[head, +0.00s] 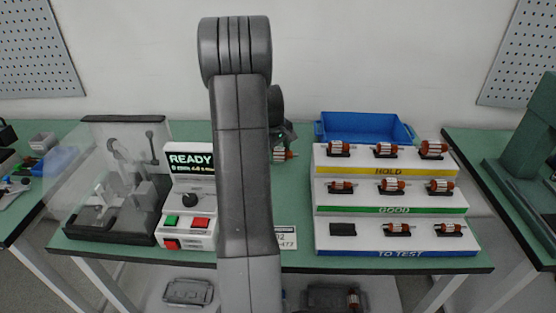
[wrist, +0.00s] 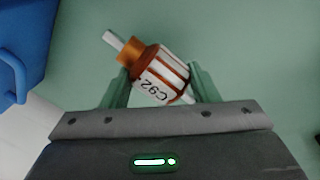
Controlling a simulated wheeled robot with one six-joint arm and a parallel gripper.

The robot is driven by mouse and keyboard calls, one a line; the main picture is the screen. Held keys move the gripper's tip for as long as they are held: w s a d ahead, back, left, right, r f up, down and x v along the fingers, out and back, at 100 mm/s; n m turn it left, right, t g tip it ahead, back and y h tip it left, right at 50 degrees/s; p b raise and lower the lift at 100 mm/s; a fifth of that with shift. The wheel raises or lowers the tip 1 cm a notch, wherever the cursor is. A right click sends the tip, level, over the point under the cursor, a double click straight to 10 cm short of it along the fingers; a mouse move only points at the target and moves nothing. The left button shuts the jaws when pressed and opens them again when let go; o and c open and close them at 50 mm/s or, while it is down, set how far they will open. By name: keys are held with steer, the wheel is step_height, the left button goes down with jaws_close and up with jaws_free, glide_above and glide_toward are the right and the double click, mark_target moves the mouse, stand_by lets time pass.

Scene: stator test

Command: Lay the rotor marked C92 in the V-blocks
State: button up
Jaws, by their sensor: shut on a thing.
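In the wrist view my gripper (wrist: 158,90) is shut on a rotor (wrist: 162,78) marked C92, with a copper-coloured end and a pale shaft. The rotor lies tilted between the green fingers. In the head view this rotor (head: 280,155) shows just right of my arm, above the green bench, and most of my gripper is hidden behind the arm. The test fixture (head: 117,190) stands at the left under a clear cover that looks lowered or tilted to the left. Grey block shapes show inside it, but I cannot make out the V-blocks clearly.
A control box (head: 189,195) reads READY, beside the fixture. A stepped rack (head: 390,205) at the right holds several rotors on HOLD, GOOD and TO TEST tiers; the left TO TEST place (head: 342,229) is empty. A blue bin (head: 364,128) stands behind the rack.

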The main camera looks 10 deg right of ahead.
mark_target(278, 159)
steer(key=shift+s+x, duration=0.2)
steer(key=shift+x, duration=1.2)
steer(key=shift+a+f, duration=0.15)
steer(key=shift+a, duration=0.05)
steer(key=shift+f, duration=0.15)
steer(key=o, duration=1.6)
steer(key=v, duration=1.2)
steer(key=shift+s+r, duration=0.1)
steer(key=shift+r, duration=0.1)
steer(key=shift+f, duration=0.1)
